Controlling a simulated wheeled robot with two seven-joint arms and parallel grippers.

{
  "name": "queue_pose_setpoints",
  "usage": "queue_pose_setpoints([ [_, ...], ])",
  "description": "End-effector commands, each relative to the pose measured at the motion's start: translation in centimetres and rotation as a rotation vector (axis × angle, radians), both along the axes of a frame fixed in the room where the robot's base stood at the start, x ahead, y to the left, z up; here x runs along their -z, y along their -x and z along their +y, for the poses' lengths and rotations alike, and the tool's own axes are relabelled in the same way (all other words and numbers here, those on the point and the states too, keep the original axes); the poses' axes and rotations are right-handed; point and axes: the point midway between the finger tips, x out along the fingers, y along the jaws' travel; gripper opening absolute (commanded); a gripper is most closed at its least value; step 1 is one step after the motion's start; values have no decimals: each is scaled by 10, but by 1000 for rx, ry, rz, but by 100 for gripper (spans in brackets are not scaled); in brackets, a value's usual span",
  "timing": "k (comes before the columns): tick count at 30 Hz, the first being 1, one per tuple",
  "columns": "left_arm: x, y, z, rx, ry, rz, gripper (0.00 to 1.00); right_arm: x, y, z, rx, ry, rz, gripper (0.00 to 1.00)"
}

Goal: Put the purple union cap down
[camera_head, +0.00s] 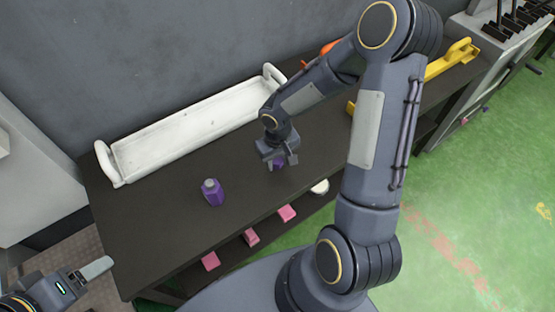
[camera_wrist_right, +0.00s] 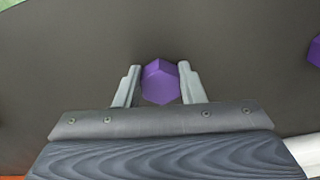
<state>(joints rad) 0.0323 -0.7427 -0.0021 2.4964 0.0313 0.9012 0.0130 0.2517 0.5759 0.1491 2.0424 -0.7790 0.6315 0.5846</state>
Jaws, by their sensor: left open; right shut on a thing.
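The purple union cap (camera_wrist_right: 160,84) is a small hexagonal piece between the two fingers in the right wrist view. In the head view the cap (camera_head: 277,165) shows under my right gripper (camera_head: 281,161), partly hidden by it. My right gripper is shut on the cap, low over the dark table (camera_head: 160,230). I cannot tell if the cap touches the table. A purple piece with a grey top (camera_head: 212,193) stands upright on the table, left of my right gripper. My left gripper (camera_head: 97,268) is open and empty at the lower left, off the table's edge.
A long white tray with end handles (camera_head: 122,178) lies along the back of the table. A yellow handled thing (camera_head: 450,58) is at the right. Table around the cap is bare.

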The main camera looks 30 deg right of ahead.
Motion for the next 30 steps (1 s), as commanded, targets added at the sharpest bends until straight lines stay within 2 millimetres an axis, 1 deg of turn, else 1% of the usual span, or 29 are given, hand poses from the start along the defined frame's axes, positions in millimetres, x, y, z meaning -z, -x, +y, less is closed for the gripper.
queue_pose_setpoints([
  [5, 6, 0, 0, 0, 0, 0, 65, 5, 0, 0, 0, 0, 0, 8],
  [6, 4, 0, 0, 0, 0, 0, 65, 4, 0, 0, 0, 0, 1, 40],
  [10, 4, 0, 0, 0, 0, 0, 65, 3, 0, 0, 0, 0, 1, 57],
  [18, 3, 0, 0, 0, 0, 0, 65, 3, 0, 0, 0, 0, 1, 58],
  [22, -3, 0, 0, 0, 0, 0, 65, -5, 0, 0, 0, 0, -1, 58],
  [23, -2, 0, 0, 0, 0, 0, 65, -8, 0, 0, 1, 1, -2, 58],
  [26, -4, 0, 0, 0, 0, 0, 65, -26, -1, 0, 2, 1, -5, 58],
  [30, -7, 0, 0, 0, 0, 0, 65, -58, -1, 0, 0, 1, -7, 58],
])
